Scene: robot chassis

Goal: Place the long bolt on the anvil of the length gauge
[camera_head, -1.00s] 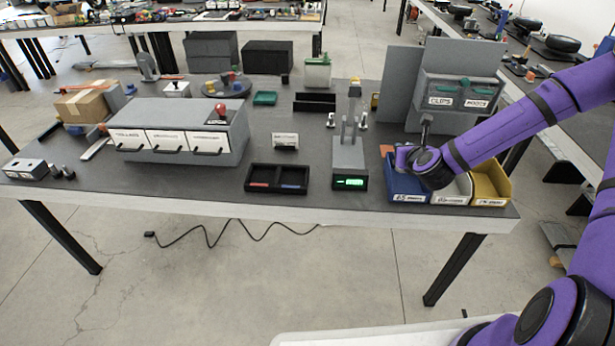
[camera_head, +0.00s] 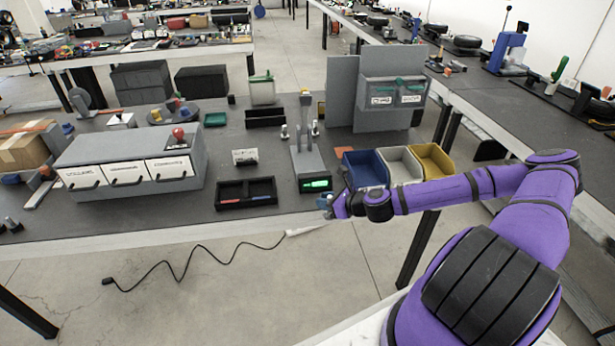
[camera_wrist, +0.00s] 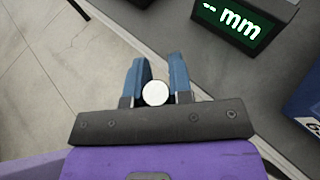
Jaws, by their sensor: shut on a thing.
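The length gauge (camera_head: 306,160) is a grey upright stand near the table's front edge, with a lit green display. In the wrist view its display (camera_wrist: 232,20) reads dashes and "mm". My gripper (camera_head: 328,203) is at the table's front edge, just in front of the gauge's base and slightly right. In the wrist view its blue fingers (camera_wrist: 155,85) are shut on a bolt (camera_wrist: 155,94), seen end-on as a pale round face. The bolt's length is hidden. The anvil is not clearly visible in the wrist view.
Blue, white and yellow bins (camera_head: 403,166) stand right of the gauge. A black two-part tray (camera_head: 246,193) lies to its left, and a drawer cabinet (camera_head: 130,165) farther left. Small upright pieces (camera_head: 284,131) stand by the gauge.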

